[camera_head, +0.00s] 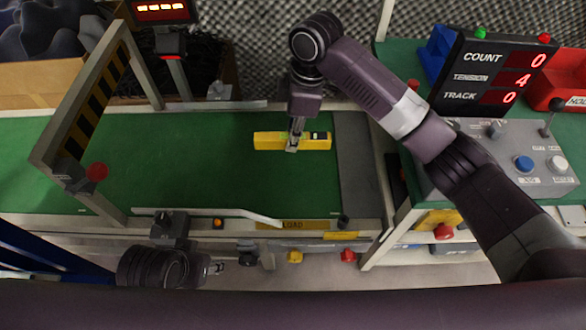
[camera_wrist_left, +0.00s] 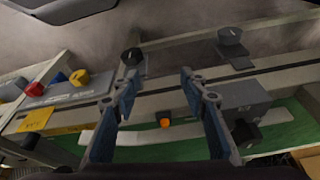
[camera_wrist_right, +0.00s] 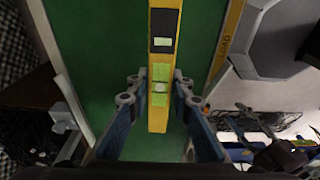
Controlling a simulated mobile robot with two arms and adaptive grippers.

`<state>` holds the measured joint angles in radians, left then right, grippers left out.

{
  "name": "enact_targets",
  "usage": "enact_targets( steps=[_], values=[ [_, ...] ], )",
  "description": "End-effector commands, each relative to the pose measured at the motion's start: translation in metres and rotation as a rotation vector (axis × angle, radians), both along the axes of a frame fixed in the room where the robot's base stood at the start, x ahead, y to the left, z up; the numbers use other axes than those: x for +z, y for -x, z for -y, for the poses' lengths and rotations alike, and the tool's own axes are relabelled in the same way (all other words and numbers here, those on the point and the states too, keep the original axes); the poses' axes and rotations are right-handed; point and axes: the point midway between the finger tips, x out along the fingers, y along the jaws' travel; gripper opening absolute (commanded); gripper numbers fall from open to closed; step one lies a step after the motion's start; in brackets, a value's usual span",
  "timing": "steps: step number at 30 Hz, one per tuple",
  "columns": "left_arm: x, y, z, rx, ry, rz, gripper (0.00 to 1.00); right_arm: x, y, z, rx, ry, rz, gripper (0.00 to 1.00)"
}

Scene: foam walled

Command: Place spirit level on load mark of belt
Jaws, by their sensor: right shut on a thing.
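The yellow spirit level (camera_head: 268,141) lies lengthwise left to right over the green belt (camera_head: 190,160). My right gripper (camera_head: 293,148) is shut on it near its middle. In the right wrist view the level (camera_wrist_right: 165,20) runs between the two fingers (camera_wrist_right: 157,88). I cannot tell whether its underside touches the belt. The yellow LOAD mark (camera_head: 292,225) is on the belt's front rail, nearer to me than the level; it also shows in the right wrist view (camera_wrist_right: 226,40). My left gripper (camera_head: 216,268) is open and empty in front of the rail; its fingers (camera_wrist_left: 160,76) are spread apart.
A striped gantry (camera_head: 88,105) spans the belt at the left. A dark plate (camera_head: 357,165) closes the belt's right end. A control panel (camera_head: 510,160) and count display (camera_head: 497,75) stand at the right. A pale guide bar (camera_head: 205,213) runs along the front edge.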

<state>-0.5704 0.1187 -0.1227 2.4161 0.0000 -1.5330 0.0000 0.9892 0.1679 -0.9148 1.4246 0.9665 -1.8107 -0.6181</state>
Motion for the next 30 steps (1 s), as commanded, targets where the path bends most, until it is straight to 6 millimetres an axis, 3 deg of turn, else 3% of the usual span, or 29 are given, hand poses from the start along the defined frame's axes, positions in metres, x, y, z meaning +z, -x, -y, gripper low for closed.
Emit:
enact_targets(
  steps=[1, 3, 9, 20, 25, 30],
  values=[
    [0.004, 0.002, 0.000, 0.000, 0.000, 0.007, 0.40, -0.019, 0.001, 0.001, -0.001, 0.001, -0.004, 0.00],
    [0.010, 0.006, -0.001, 0.001, 0.000, 0.010, 0.40, -0.039, 0.001, 0.001, -0.001, 0.002, -0.003, 0.00],
    [-0.007, 0.005, -0.001, 0.001, 0.000, 0.007, 0.40, -0.088, 0.001, 0.001, -0.002, 0.001, -0.001, 0.00],
    [0.002, -0.035, 0.010, -0.012, 0.031, 0.161, 0.40, -0.114, 0.001, 0.001, -0.002, 0.001, -0.001, 0.00],
    [0.013, -0.065, 0.020, -0.022, 0.058, 0.287, 0.40, -0.132, 0.000, 0.000, -0.002, 0.000, 0.000, 0.00],
    [0.023, -0.081, 0.025, -0.028, 0.074, 0.362, 0.40, -0.140, 0.000, 0.000, -0.001, 0.000, 0.001, 0.00]
  ],
)
